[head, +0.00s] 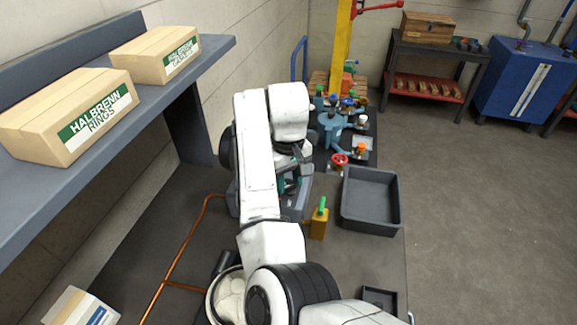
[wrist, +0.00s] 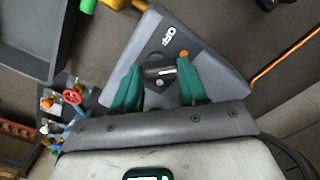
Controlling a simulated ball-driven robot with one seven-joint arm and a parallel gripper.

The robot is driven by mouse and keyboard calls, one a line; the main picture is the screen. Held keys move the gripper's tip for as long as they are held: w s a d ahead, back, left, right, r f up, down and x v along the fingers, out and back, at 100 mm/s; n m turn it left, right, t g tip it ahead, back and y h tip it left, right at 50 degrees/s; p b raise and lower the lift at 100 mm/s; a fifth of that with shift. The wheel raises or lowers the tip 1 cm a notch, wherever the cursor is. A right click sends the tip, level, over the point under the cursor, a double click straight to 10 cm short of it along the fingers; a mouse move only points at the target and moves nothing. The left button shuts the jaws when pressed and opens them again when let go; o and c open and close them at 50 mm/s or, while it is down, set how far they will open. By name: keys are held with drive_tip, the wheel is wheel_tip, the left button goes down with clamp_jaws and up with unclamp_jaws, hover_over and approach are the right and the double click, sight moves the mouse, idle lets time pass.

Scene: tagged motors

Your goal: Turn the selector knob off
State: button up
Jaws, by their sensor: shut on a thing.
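The selector knob (wrist: 160,73) is a small dark and silver piece on the sloped face of a grey box (wrist: 205,60). White markings and an orange dot are on that face, beside the knob. My gripper (wrist: 160,80) has teal fingers on either side of the knob and is shut on it. In the head view my white arm covers most of the grey box, and the teal fingers of my gripper (head: 290,184) show only in part. The knob is hidden there.
A yellow block with a green handle (head: 319,222) stands just right of the grey box. An empty dark tray (head: 400,205) lies beyond it. A red valve wheel (head: 339,159) and several fittings stand behind. A copper pipe (head: 182,255) runs along the left. Cartons (head: 70,115) sit on a shelf.

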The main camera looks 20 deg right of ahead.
sight(288, 185)
drive_tip(key=n+p, duration=0.2)
drive_tip(key=n, duration=0.1)
drive_tip(key=shift+r+n, duration=0.1)
drive_tip(key=shift+n, duration=0.3)
drive_tip(key=shift+s+n, duration=0.15)
drive_tip(key=shift+n, duration=2.45)
drive_tip(key=shift+a, duration=0.1)
drive_tip(key=o, duration=1.1)
drive_tip(key=shift+c, duration=0.2)
wheel_tip(288, 185, up, 4)
drive_tip(key=shift+r, duration=0.25)
wheel_tip(288, 185, up, 6)
